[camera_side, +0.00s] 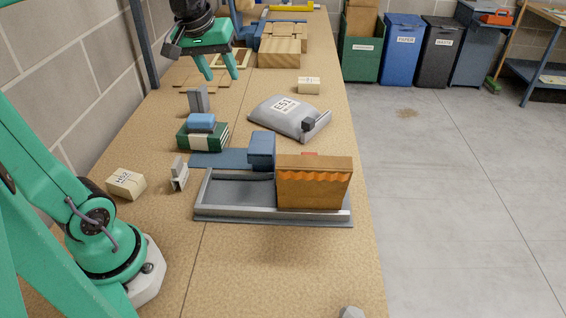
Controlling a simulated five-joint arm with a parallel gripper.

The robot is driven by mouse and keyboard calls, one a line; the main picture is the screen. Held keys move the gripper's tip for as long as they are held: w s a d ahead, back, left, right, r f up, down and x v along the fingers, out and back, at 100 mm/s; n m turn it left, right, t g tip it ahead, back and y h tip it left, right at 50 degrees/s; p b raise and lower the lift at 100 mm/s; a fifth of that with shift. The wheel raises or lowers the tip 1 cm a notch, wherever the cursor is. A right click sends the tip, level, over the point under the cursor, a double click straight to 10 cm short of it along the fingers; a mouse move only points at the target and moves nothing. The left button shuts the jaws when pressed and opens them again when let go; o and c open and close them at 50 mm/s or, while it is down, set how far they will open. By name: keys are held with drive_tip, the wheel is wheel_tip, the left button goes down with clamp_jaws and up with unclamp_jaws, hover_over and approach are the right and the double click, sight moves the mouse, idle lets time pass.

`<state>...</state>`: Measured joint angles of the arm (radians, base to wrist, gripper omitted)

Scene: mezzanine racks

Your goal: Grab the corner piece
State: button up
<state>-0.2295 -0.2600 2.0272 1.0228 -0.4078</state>
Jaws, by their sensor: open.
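My gripper (222,76) is at the top left of the view, with two green fingers pointing down, spread apart and empty. A grey upright piece with an angled profile (198,100) stands on the table nearer the camera than the fingers, and looks like a corner piece. A smaller pale grey angled piece (179,174) stands further forward on the left. I cannot tell for sure which one is the corner piece. The gripper appears apart from both.
A green box with a blue item on top (204,134) stands between the two pieces. A grey bag (290,116) lies to the right. A grey tray (272,213) with an orange-brown block (314,184) is in front. A small carton (126,185) is at left.

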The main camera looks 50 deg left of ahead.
drive_tip(key=w+a+f+n+g, duration=0.1)
drive_tip(key=w+a+n, duration=0.4)
drive_tip(key=w+a, duration=0.3)
drive_tip(key=n+g, duration=0.3)
drive_tip(key=n, duration=1)
approach(191, 89)
drive_tip(key=shift+h, duration=0.4)
wheel_tip(191, 89, down, 6)
drive_tip(key=shift+f, duration=0.1)
drive_tip(key=shift+s+a+f, duration=0.15)
drive_tip(key=shift+a+f, duration=0.1)
drive_tip(key=shift+f, duration=1.35)
drive_tip(key=shift+f, duration=0.1)
drive_tip(key=shift+f, duration=2.5)
